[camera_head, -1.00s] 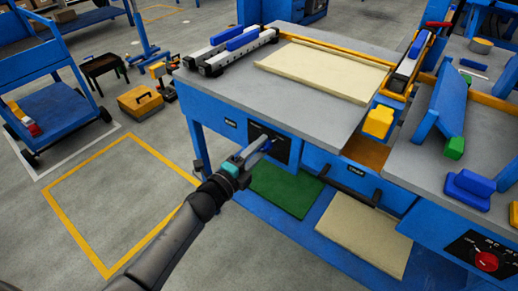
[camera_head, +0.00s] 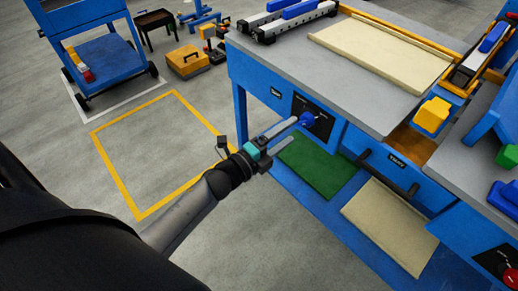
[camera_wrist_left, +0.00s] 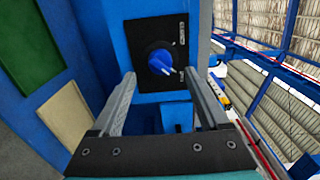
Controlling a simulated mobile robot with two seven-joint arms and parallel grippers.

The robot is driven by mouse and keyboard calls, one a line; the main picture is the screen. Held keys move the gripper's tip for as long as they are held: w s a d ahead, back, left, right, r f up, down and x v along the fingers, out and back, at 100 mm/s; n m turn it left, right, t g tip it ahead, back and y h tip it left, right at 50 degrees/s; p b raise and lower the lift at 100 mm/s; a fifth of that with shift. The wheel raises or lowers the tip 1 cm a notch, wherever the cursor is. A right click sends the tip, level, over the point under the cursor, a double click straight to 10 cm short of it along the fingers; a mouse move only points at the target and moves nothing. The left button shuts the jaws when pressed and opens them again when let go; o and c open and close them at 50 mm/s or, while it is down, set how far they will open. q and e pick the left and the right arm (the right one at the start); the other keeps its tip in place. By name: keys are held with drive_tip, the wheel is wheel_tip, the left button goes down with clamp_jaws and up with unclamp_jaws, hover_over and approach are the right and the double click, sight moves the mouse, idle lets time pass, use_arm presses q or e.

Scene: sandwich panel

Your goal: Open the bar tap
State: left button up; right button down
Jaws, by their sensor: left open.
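The bar tap appears as a blue knob (camera_head: 307,118) on a black plate (camera_head: 325,124) on the front of the blue workbench. In the left wrist view the knob (camera_wrist_left: 160,64) has a pale pointer mark, and its black plate (camera_wrist_left: 140,34) carries small white lettering that I cannot read. My left gripper (camera_head: 294,128) is open and points at the knob. In the left wrist view its two fingers (camera_wrist_left: 159,74) stand apart on either side of the knob, with nothing held. The fingertips look just short of the knob; contact is not clear. My right gripper is out of view.
Right of the knob is a drawer with a dark handle (camera_head: 388,174). The grey benchtop (camera_head: 290,62) overhangs the front. A green mat (camera_head: 318,166) and a beige sheet (camera_head: 390,225) lie below. The floor left of the bench is clear inside a yellow outline (camera_head: 118,177).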

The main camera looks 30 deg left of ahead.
use_arm(q)
drive_tip(key=p+v, duration=0.1)
drive_tip(key=v, duration=0.9)
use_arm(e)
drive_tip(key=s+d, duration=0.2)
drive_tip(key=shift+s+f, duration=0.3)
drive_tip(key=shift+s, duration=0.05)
use_arm(q)
drive_tip(key=shift+w, duration=0.1)
